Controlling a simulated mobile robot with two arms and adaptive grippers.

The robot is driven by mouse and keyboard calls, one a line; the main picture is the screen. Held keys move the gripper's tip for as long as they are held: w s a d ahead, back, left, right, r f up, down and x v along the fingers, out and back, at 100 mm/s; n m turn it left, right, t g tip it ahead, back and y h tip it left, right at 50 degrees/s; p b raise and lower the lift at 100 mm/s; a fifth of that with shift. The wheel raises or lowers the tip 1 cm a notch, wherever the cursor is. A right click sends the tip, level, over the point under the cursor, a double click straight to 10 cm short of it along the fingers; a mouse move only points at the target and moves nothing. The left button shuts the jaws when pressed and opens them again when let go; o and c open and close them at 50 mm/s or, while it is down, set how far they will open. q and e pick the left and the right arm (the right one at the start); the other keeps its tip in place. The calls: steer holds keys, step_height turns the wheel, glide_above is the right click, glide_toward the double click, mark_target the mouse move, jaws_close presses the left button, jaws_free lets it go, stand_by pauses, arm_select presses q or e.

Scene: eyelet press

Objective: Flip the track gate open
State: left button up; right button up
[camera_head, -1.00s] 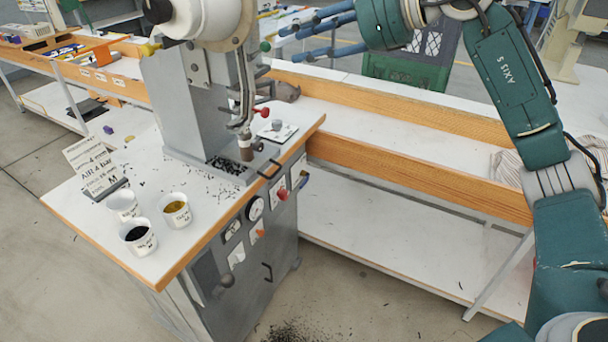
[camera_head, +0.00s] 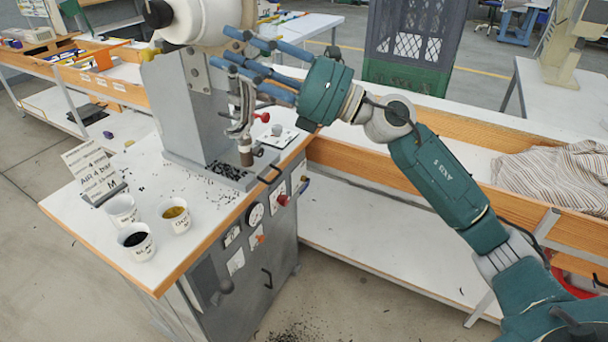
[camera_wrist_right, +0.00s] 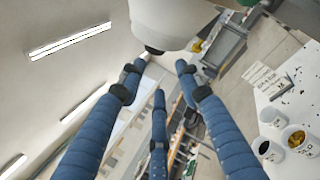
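The eyelet press (camera_head: 180,105) stands on the white-topped bench at left, with its white round hopper (camera_head: 195,22) on top. A curved metal track (camera_head: 245,105) runs down the press front to the nose. A small red-tipped lever (camera_head: 262,115) sticks out beside the track. I cannot tell for certain which part is the gate. My right gripper (camera_head: 228,50) is open and empty, its blue fingers spread in front of the press, just below the hopper. They hide the upper track. In the right wrist view the spread fingers (camera_wrist_right: 160,76) point toward the hopper (camera_wrist_right: 170,22).
Three white cups stand at the bench front: one with black bits (camera_head: 137,240), one with yellow bits (camera_head: 175,217), one paler (camera_head: 122,209). A printed sign (camera_head: 92,172) stands behind them. A wood-edged shelf (camera_head: 400,180), crate (camera_head: 410,45) and striped cloth (camera_head: 555,172) are at right.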

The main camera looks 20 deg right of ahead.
steer(key=w+d+f+m+t+h, duration=0.1)
steer(key=w+d+f+m+h, duration=0.1)
steer(key=d+f+m+h, duration=0.3)
steer(key=w+d+f+m+t+h, duration=0.2)
steer(key=d+f+m+h, duration=0.3)
steer(key=f+m, duration=0.8)
steer(key=w+d+f+m+t+h+p, duration=0.1)
steer(key=w+d+f+m+h, duration=0.2)
steer(key=f, duration=1.4)
steer(key=shift+w+d+f+m+t+h, duration=0.35)
steer(key=shift+d+m+h, duration=0.7)
steer(key=shift+m+h, duration=1.3)
steer(key=shift+f+m+y, duration=0.1)
steer(key=shift+m+y, duration=0.45)
steer(key=shift+m, duration=0.1)
